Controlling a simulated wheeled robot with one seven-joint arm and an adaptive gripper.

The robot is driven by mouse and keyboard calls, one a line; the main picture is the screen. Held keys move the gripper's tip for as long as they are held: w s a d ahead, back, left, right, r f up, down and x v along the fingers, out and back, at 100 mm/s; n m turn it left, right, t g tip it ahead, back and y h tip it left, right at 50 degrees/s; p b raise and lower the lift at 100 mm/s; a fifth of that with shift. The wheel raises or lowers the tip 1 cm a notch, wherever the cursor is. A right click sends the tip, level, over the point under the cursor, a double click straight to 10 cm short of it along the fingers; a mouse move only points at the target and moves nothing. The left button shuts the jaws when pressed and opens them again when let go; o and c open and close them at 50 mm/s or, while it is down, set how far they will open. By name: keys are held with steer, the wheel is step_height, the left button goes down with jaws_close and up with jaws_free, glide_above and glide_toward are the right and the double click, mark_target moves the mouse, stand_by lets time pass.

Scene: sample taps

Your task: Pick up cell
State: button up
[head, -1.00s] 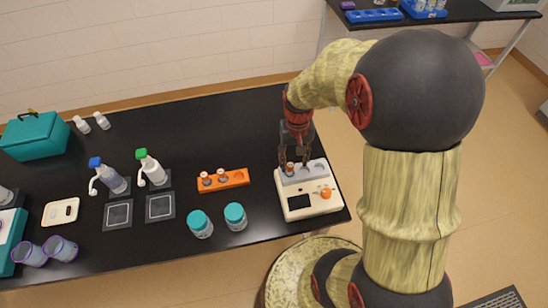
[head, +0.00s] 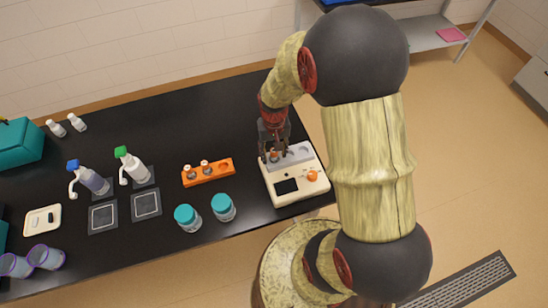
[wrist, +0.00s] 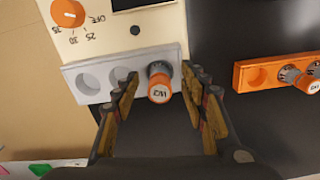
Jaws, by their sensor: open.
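The cell, a small vial with a labelled orange cap (wrist: 160,86), stands in the end hole of a grey block (wrist: 92,76) on a cream device. In the wrist view it is between the two fingers of my gripper (wrist: 160,75), which are open on either side with gaps. The other block holes in view look empty. In the head view my gripper (head: 273,153) points down over the left end of the block on the cream device (head: 291,188), partly hiding the vial.
An orange rack (head: 210,178) with two similar vials stands left of the device. Two teal-lidded jars (head: 187,219) stand in front. Spray bottles (head: 90,181), a tray (head: 43,219) and purple-rimmed cups (head: 47,258) are further left on the black table.

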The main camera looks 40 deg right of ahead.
steer(key=shift+c, duration=0.8)
steer(key=c, duration=0.9)
steer(key=shift+r, duration=0.1)
